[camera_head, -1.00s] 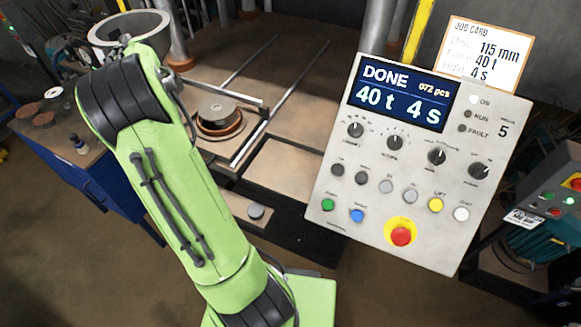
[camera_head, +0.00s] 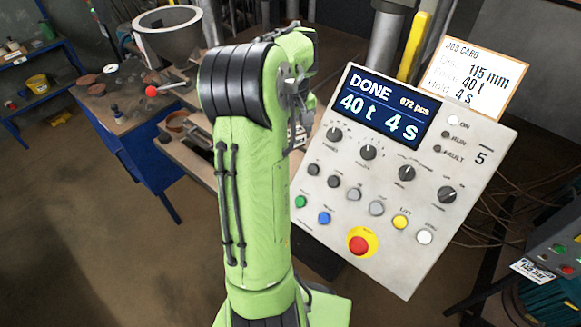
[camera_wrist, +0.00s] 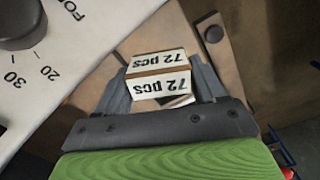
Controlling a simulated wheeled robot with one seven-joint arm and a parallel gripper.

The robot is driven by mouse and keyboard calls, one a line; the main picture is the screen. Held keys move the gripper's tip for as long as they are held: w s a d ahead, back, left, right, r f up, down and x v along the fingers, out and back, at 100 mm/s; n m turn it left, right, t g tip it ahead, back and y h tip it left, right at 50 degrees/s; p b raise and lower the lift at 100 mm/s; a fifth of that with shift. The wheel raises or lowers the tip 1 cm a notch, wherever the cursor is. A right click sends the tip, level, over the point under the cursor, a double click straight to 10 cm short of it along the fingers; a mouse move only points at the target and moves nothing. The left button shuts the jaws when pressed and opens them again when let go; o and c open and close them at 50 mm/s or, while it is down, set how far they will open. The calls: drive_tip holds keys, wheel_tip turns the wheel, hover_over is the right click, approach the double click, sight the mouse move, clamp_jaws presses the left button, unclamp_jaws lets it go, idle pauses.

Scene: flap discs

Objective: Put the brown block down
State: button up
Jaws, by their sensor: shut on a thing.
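My gripper (camera_wrist: 162,82) shows in the wrist view, with its two grey fingers on either side of the brown block. It is shut on the brown block (camera_wrist: 158,72), which has white labels reading "72 pcs" on two faces and a brown band between them. The block's lower part and what lies right beneath it are hard to make out.
The control panel (camera_head: 385,255) stands close at right, reading DONE, 40 t, 4 s; its dial edge fills the wrist view's upper left. A job card (camera_head: 478,78) is behind it. A blue bench (camera_head: 150,165) with discs and a grey bowl (camera_head: 168,45) are at left.

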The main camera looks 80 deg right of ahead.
wheel_tip(320, 180, down, 12)
drive_tip(key=shift+s+r, duration=0.1)
drive_tip(key=shift+s, duration=0.05)
drive_tip(key=shift+f+b, duration=0.65)
drive_tip(key=shift+b, duration=0.1)
drive_tip(key=o, duration=1.1)
wheel_tip(320, 180, up, 13)
drive_tip(key=shift+r+p, duration=0.2)
drive_tip(key=shift+p, duration=0.75)
